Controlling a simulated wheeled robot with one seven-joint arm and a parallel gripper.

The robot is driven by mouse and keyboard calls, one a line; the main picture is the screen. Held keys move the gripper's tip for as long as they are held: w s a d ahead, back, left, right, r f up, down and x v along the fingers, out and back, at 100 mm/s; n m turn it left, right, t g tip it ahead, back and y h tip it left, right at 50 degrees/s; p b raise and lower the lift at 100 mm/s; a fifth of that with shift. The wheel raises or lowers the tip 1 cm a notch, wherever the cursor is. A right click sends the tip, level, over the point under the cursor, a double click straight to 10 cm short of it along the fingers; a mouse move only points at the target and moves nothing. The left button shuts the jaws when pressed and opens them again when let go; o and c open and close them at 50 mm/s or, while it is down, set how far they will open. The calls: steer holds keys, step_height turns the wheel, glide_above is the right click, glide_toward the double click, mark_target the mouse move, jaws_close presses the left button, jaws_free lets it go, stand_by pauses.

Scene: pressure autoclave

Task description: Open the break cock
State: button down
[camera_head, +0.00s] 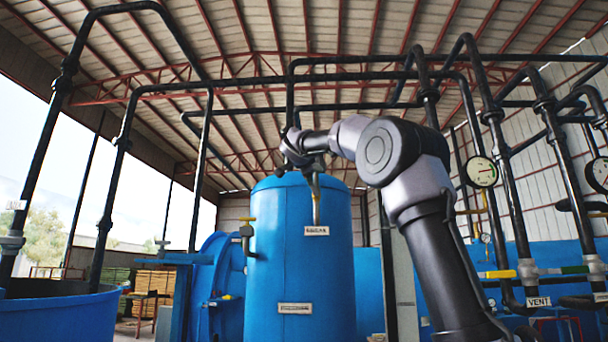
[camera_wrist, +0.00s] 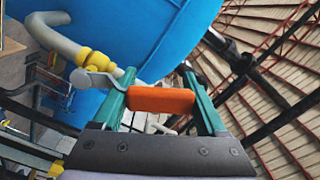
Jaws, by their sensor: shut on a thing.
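My gripper (camera_wrist: 157,75) shows in the wrist view with one green finger on each side of an orange handle grip (camera_wrist: 160,100). It is shut on this grip. The grip sits on a grey metal lever (camera_wrist: 100,79), which joins a yellow valve body (camera_wrist: 92,60) on a pale grey pipe (camera_wrist: 60,40). I take this valve to be the break cock; no label on it can be read. In the head view my arm reaches over the front of a tall blue tank (camera_head: 290,260), and the fingers and the orange grip cannot be made out there.
Black pipes (camera_head: 500,180) with gauges (camera_head: 481,172) stand at the right, with a VENT label (camera_head: 538,302) low down. A yellow-handled valve (camera_head: 247,232) stands left of the tank. A wide blue vat (camera_head: 60,315) is at the lower left. Pipes cross overhead.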

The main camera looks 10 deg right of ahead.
steer(key=shift+c, duration=1)
jaws_free()
steer(key=v, duration=1)
steer(key=shift+s, duration=0.4)
steer(key=shift+a, duration=0.1)
